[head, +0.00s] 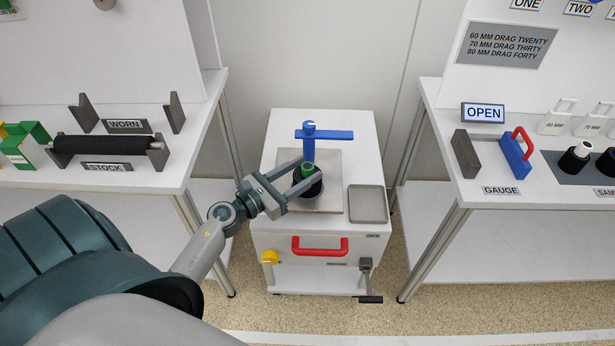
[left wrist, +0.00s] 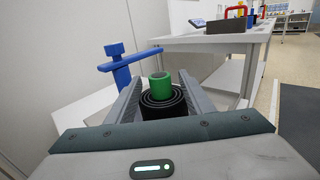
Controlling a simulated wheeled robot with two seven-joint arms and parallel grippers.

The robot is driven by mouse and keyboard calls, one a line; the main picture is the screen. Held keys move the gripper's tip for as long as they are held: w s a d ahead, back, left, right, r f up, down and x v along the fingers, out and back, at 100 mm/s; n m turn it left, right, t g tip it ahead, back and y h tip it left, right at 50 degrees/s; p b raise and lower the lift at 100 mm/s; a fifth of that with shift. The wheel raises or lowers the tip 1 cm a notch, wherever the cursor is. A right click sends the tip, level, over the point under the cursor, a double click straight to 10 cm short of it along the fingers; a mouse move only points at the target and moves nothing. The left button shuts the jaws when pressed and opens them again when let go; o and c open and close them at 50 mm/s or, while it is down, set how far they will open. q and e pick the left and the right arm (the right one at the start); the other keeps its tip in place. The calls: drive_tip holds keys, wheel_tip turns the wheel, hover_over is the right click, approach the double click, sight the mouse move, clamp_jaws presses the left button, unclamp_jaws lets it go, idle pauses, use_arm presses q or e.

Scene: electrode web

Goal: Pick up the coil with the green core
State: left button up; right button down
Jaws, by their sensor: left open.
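The coil with the green core (head: 307,182) stands upright on a metal plate on the white cabinet in the middle. It is a dark wound roll with a green tube sticking up from its centre. In the left wrist view the coil (left wrist: 163,103) shows between the fingers. My left gripper (head: 296,181) is open, with one finger on each side of the coil. Whether the fingers touch it I cannot tell. My right gripper is not in view.
A blue post with a crossbar (head: 330,135) stands just behind the coil. A grey tray (head: 368,204) lies to its right. A red handle (head: 320,246) is on the cabinet front. Side tables hold a black roller (head: 103,145) and a blue gauge (head: 515,155).

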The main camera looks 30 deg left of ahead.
sight(318, 168)
use_arm(q)
drive_tip(key=shift+w, duration=0.15)
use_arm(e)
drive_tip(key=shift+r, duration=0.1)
use_arm(q)
drive_tip(key=shift+w+d+r+p, duration=0.2)
drive_tip(key=shift+w+p, duration=0.15)
drive_tip(key=shift+w, duration=0.2)
drive_tip(key=shift+p+x, duration=0.5)
drive_tip(key=shift+x, duration=1.5)
drive_tip(key=shift+f, duration=0.15)
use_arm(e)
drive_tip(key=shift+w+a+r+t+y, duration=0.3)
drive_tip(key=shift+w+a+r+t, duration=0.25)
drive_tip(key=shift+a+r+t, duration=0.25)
use_arm(q)
clamp_jaws()
